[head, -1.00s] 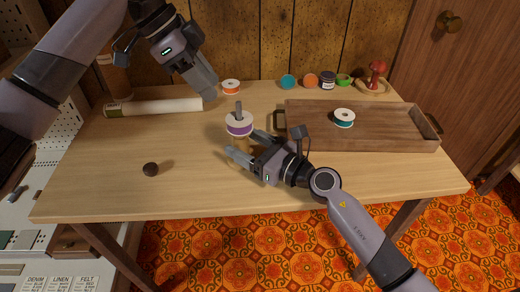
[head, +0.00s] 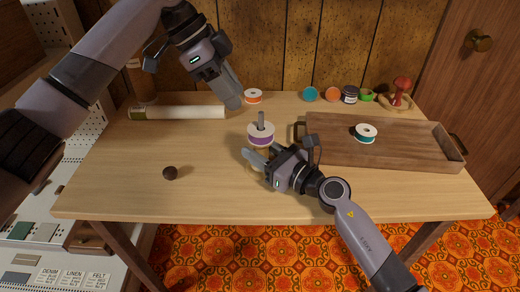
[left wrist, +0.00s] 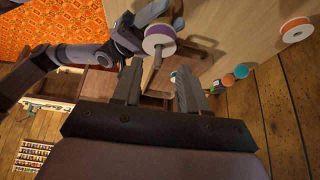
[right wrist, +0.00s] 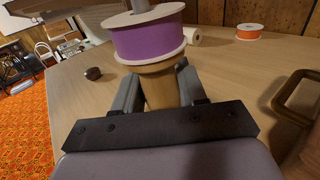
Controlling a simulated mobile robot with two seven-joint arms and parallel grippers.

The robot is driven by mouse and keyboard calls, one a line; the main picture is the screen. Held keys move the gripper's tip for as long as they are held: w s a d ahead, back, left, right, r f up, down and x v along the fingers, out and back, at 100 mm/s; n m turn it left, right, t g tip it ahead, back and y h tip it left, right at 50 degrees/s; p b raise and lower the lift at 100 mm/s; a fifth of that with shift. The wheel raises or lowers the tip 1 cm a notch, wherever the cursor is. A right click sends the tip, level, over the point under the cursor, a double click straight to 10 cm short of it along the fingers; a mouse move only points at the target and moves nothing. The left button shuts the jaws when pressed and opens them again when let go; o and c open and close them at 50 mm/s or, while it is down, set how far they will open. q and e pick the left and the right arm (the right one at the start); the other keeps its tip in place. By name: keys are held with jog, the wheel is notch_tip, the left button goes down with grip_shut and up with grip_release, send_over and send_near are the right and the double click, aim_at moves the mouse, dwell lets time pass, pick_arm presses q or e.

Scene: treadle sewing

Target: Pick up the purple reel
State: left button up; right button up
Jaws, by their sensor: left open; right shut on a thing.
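The purple reel (head: 261,139) is a white-flanged spool on a grey pin, atop a tapered wooden stand (right wrist: 160,87). My right gripper (head: 254,160) is shut on the wooden stand, just below the reel; its fingers flank the wood in the right wrist view. The reel fills the top of that view (right wrist: 148,40) and looks upright. My left gripper (head: 236,102) is open and empty, above the table, up and left of the reel in the head view. In the left wrist view the reel (left wrist: 160,38) shows beyond its parted fingers. The stand's base is largely hidden.
A wooden tray (head: 400,152) with a teal reel (head: 366,132) lies at right. A pale roll (head: 178,112) and a dark knob (head: 170,173) are at left.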

pick_arm(q)
jog(key=o, duration=0.7)
jog(key=shift+f, duration=0.1)
jog(key=shift+c, duration=0.2)
jog(key=shift+o, duration=0.9)
jog(key=shift+f, duration=0.3)
jog(key=n+t+h, duration=0.3)
jog(key=n+t, duration=0.6)
jog(key=t, duration=0.1)
send_near(259, 130)
jog(key=shift+n, duration=0.3)
jog(key=shift+x, duration=5.3)
